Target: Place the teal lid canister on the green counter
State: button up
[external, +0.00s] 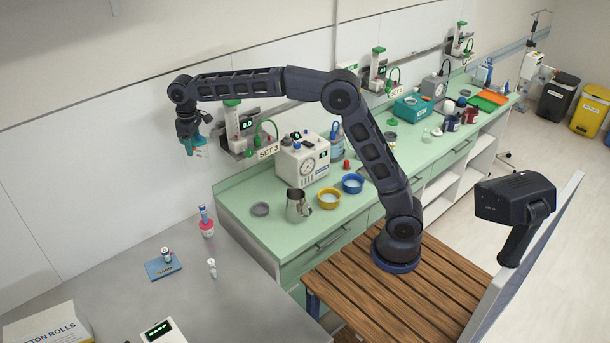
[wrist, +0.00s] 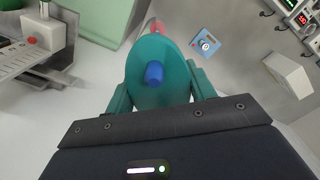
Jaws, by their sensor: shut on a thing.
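My gripper (external: 193,144) is held high in the air by the wall, to the left of the green counter (external: 234,203). In the wrist view, my gripper's teal fingers (wrist: 158,95) are shut on the teal lid canister (wrist: 140,62), at the lid. The lid is round with a blue knob in its middle, and it faces the camera. The canister's body is mostly hidden below the lid. In the external view the held canister is small and hard to tell from the fingers. The green counter also shows in the wrist view (wrist: 108,22).
Near the counter's left end are a grey disc (external: 260,209), a metal jug (external: 298,206), a yellow bowl (external: 329,198) and a white gauge device (external: 304,160). A grey table (external: 120,250) at left bears a blue pad (external: 160,270) and a red-based bottle (external: 206,224). The counter's near left corner is clear.

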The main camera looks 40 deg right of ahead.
jog(key=w+d+r, duration=0.3)
jog(key=d+r, duration=1.6)
jog(key=r, duration=0.4)
jog(key=d+m, duration=0.8)
jog(key=d, duration=3.9)
jog(key=s+d+f, duration=0.2)
jog(key=d+f, duration=0.9)
jog(key=d, duration=0.3)
jog(key=s+d+f, duration=0.2)
jog(key=d+f, duration=1)
jog(key=d, duration=0.2)
jog(key=d+f, duration=0.2)
jog(key=f, duration=1.3)
jog(key=d+f+n, duration=0.1)
jog(key=d+f, duration=0.1)
jog(key=f, duration=1.4)
